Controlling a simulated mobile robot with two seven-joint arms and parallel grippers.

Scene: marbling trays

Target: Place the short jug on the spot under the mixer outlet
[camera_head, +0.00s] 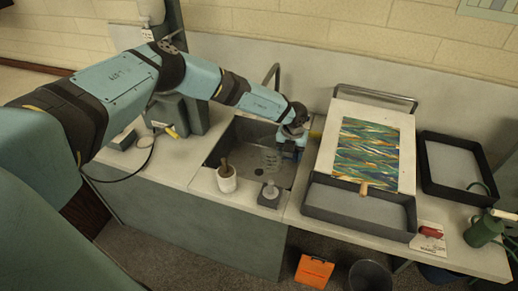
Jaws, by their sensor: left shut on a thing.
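The short jug (270,160) looks clear, like glass, and is in the sink area in the head view. My left gripper (290,150) is at its right side, shut on it, with the fingers partly hidden by the wrist. I cannot tell whether the jug touches the sink floor. The mixer tap (272,73) is a dark curved spout behind the sink; its outlet is partly hidden behind my left arm. The marked spot cannot be made out. My right gripper is out of view.
The sink (233,142) is set in a pale counter. A white pot (227,181) and a small dispenser (270,191) stand at its front edge. To the right are a marbled sheet (369,150) on a board, a dark tray (345,203), another tray (455,165) and a green can (482,232).

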